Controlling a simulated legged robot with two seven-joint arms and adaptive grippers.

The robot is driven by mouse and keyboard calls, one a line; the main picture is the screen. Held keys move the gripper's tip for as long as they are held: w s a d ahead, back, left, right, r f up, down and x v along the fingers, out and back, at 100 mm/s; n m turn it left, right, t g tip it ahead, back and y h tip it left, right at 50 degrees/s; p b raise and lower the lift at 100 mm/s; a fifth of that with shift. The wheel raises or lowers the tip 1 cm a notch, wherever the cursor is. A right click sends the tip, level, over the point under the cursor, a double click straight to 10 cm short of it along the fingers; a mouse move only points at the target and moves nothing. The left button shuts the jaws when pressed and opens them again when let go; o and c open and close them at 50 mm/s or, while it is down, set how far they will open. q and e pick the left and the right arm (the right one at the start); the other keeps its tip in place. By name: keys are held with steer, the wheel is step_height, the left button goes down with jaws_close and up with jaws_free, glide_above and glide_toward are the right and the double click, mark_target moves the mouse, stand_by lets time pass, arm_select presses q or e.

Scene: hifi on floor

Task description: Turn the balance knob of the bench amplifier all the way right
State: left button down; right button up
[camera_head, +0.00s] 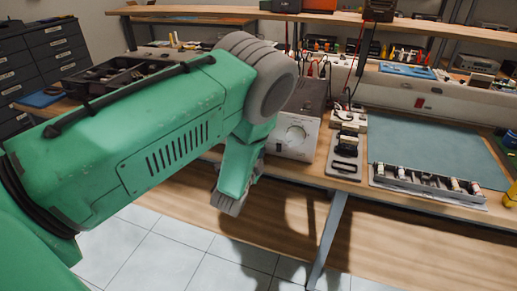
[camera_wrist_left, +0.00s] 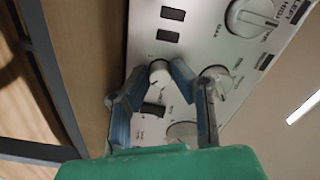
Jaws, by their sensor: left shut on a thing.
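The bench amplifier (camera_head: 296,118) stands on the wooden bench, with a large dial on its pale front. Its white front panel fills much of the left wrist view (camera_wrist_left: 140,40), tilted in the picture. My left gripper (camera_wrist_left: 160,80) has its blue fingertips on either side of a small white knob (camera_wrist_left: 159,73) and is shut on it. I cannot read this knob's label. A second small knob (camera_wrist_left: 219,82) sits just right of the right finger. In the head view my green left arm hides the fingers and part of the amplifier. My right gripper is not in view.
A large knob (camera_wrist_left: 250,16) is higher on the panel, and another round part (camera_wrist_left: 182,132) is partly behind my gripper. Right of the amplifier are a small device on a board (camera_head: 346,150), a teal mat (camera_head: 430,145) and a parts tray (camera_head: 425,184).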

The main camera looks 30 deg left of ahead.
arm_select(q)
steer(key=shift+s+d+f, duration=0.1)
steer(key=shift+d+f, duration=0.05)
steer(key=shift+f, duration=0.2)
steer(key=c, duration=1.7)
jaws_free()
steer(key=shift+r, duration=0.1)
steer(key=v, duration=1.1)
steer(key=shift+s, duration=0.4)
